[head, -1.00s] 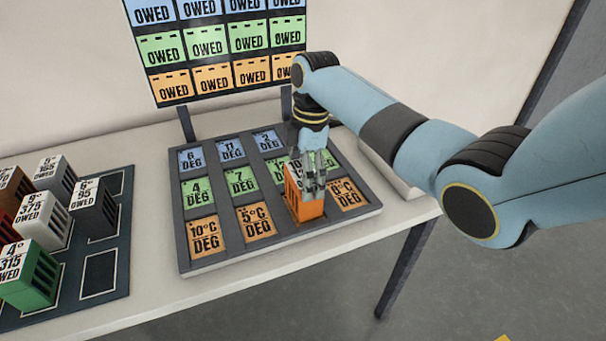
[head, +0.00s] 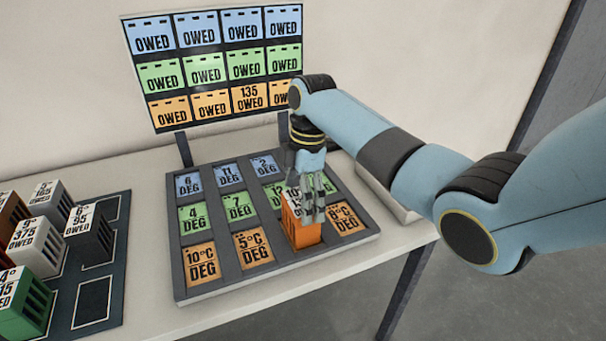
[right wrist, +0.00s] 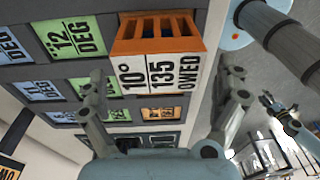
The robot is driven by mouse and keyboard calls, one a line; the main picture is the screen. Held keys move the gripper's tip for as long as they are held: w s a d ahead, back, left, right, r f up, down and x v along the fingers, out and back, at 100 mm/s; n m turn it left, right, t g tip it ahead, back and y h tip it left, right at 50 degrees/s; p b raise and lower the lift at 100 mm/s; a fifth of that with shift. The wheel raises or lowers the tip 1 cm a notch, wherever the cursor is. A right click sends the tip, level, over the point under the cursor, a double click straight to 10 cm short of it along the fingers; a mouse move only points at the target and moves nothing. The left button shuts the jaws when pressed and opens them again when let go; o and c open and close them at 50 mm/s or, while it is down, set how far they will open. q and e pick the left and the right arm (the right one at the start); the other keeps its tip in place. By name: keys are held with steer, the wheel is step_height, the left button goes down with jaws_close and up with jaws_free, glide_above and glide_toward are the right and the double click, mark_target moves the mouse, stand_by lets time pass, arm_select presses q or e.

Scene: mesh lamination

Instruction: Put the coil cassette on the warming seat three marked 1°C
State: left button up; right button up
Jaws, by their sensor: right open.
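The orange coil cassette (head: 303,228), labelled 10°, 135 OWED, stands in the bottom row, third column of the dark seat tray (head: 222,288). It covers that seat's marking, so I cannot read it. My right gripper (head: 314,212) is over the cassette. In the right wrist view its open fingers (right wrist: 162,100) are apart on either side of the cassette's labelled face (right wrist: 160,75), with visible gaps. A small gripper, apparently my left one (right wrist: 268,102), shows far off at the right wrist view's edge; its jaws are too small to judge.
Seats marked 5°C (head: 253,247) and 8°C (head: 345,218) flank the cassette. A display board (head: 215,68) stands behind the tray. Several other cassettes, including a green one (head: 22,308), stand on a dark mat (head: 122,218) at left. My right arm crosses the right side.

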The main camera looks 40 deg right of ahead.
step_height(320, 180, up, 10)
steer(key=d+b, duration=0.1)
steer(key=shift+d+r, duration=0.15)
steer(key=shift+r, duration=0.1)
steer(key=shift+f, duration=0.1)
steer(key=s+a+f+m, duration=0.2)
steer(key=s+f+m, duration=0.1)
steer(key=s+f, duration=0.25)
steer(key=s+a+r+m+t+h, duration=0.1)
steer(key=s+m+t, duration=0.1)
steer(key=s+m, duration=0.65)
steer(key=s+a+r+m+t+h, duration=0.1)
steer(key=s+a+m+t, duration=0.15)
steer(key=s, duration=1.05)
steer(key=d+f+g+b, duration=0.25)
steer(key=f+b, duration=0.75)
steer(key=f, duration=2.6)
steer(key=s+d+f+b, duration=0.1)
steer(key=s+f+b, duration=0.3)
steer(key=s+f, duration=0.6)
steer(key=s+f+m+g+b, duration=0.1)
steer(key=s+f+b, duration=0.2)
steer(key=s+f, duration=0.6)
step_height(320, 180, down, 5)
steer(key=shift+s+d+f+b, duration=0.15)
steer(key=shift+s+d+b, duration=0.2)
steer(key=shift+s, duration=0.05)
